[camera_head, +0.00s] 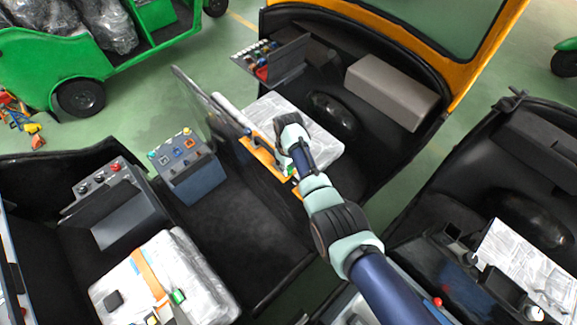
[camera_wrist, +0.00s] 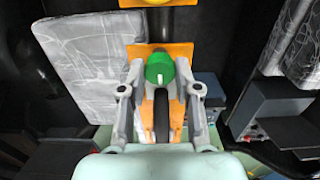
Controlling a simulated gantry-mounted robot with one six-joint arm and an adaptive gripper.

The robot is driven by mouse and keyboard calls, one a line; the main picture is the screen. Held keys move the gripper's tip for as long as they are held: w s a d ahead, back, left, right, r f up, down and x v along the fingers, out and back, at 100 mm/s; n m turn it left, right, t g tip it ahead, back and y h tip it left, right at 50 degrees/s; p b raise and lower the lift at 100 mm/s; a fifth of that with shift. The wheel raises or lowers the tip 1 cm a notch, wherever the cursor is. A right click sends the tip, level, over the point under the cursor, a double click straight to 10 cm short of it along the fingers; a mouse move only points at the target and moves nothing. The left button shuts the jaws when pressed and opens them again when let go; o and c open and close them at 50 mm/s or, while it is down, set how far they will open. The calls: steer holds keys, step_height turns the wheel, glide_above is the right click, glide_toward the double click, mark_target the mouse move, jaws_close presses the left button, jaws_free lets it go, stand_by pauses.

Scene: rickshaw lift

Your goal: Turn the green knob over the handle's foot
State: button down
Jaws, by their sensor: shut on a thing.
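The green knob (camera_wrist: 160,68) sits on an orange plate (camera_wrist: 184,51) in the upper middle of the wrist view. My gripper (camera_wrist: 160,72) is shut on it, one fingertip at each side, and hides part of its sides. A white pointer mark shows on the knob's near side. A dark curved bar with orange edges lies below the knob, between my fingers.
A plastic-wrapped seat (camera_wrist: 85,62) lies left of my gripper in the wrist view. A control box (camera_head: 190,170) with coloured knobs stands left of the handle. Another wrapped seat (camera_head: 205,280) is at lower left.

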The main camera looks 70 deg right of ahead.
mark_target(288, 168)
stand_by(0.4)
steer(key=c, duration=0.8)
jaws_free()
steer(key=shift+r, duration=0.1)
step_height(288, 168, up, 12)
